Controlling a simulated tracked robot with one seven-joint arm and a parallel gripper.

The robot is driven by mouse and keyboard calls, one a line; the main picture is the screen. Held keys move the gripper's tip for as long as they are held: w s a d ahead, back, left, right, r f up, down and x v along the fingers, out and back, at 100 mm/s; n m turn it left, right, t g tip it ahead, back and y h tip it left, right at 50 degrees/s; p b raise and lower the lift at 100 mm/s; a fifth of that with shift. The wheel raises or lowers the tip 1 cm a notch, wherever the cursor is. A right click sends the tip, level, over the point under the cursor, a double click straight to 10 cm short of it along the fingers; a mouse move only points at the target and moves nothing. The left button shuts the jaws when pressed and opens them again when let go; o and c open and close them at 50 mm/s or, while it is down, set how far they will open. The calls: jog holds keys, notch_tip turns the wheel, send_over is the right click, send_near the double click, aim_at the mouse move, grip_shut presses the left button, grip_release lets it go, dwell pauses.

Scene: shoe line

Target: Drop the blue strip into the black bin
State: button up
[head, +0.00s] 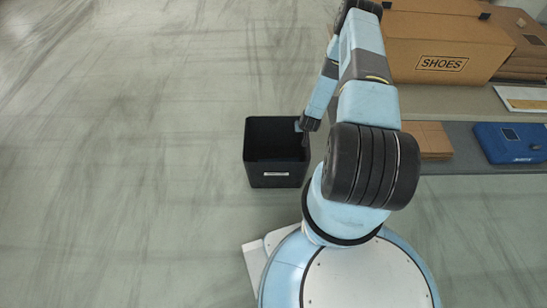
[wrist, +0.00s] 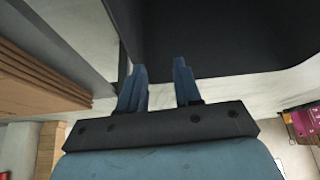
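The black bin (head: 276,180) stands upright on the floor left of my arm in the head view, with a white label on its front. Its dark interior shows no clear contents. My gripper (head: 304,128) is at the bin's right rim. In the wrist view my gripper (wrist: 159,66) has its two blue fingers apart, with nothing seen between them. A large dark surface beyond the fingers looks like the bin (wrist: 220,40). I cannot make out a separate blue strip in either view.
A grey shelf or bench (head: 466,155) at the right holds a cardboard box marked SHOES (head: 440,50), a flat brown carton (head: 433,140) and a flat blue box (head: 510,143). The floor (head: 120,150) left of the bin is clear.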

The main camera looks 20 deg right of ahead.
jog(key=a+v, duration=0.1)
jog(key=v, duration=1)
jog(key=shift+r, duration=0.4)
